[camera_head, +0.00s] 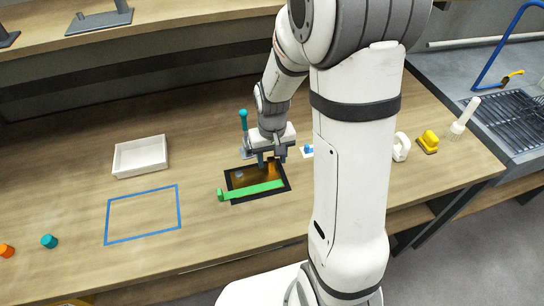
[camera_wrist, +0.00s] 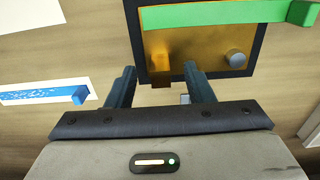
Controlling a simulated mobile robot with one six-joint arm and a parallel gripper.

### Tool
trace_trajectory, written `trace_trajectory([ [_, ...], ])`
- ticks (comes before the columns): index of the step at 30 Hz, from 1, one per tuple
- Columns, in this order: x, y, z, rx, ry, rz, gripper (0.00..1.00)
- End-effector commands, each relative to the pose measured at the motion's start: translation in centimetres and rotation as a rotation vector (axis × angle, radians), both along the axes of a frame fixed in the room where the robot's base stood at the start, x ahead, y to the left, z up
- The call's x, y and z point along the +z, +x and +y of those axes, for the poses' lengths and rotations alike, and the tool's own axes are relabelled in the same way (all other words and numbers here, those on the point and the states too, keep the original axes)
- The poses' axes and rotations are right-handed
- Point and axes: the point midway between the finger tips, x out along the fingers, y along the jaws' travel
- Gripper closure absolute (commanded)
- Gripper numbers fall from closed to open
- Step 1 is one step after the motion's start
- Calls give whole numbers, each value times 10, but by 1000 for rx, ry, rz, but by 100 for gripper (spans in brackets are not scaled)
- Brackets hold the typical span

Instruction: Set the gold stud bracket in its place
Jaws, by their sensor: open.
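The gold stud bracket (camera_wrist: 200,42) appears as a shiny gold plate inside a black border (camera_wrist: 257,45), with a round grey stud (camera_wrist: 235,58) and a gold tab (camera_wrist: 161,68) at its near edge. The gold plate also shows in the head view (camera_head: 264,172), partly hidden by my gripper. A green bar (camera_wrist: 215,14) with an upturned end lies across it; it also shows in the head view (camera_head: 250,190). My gripper (camera_wrist: 161,72) is open, its fingertips appearing on either side of the tab. I cannot tell whether they touch it.
A blue part (camera_head: 308,149) on a white card lies right of my gripper. A teal-handled tool (camera_head: 243,118) stands behind it. A white tray (camera_head: 140,156) and an empty blue outline (camera_head: 143,239) lie left. A yellow item (camera_head: 428,142) and brush (camera_head: 464,116) stand right.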

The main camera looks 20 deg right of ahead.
Motion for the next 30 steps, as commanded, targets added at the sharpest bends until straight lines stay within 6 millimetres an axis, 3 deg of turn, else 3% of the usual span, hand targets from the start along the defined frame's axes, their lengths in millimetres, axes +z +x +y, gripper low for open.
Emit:
trace_trajectory([
  [2, 0, 0, 0, 0, 0, 1, 52],
  [7, 0, 0, 0, 0, 0, 1, 38],
  [16, 3, 0, 0, 0, 0, 0, 38],
  [30, 49, 0, 0, 0, 0, -1, 38],
])
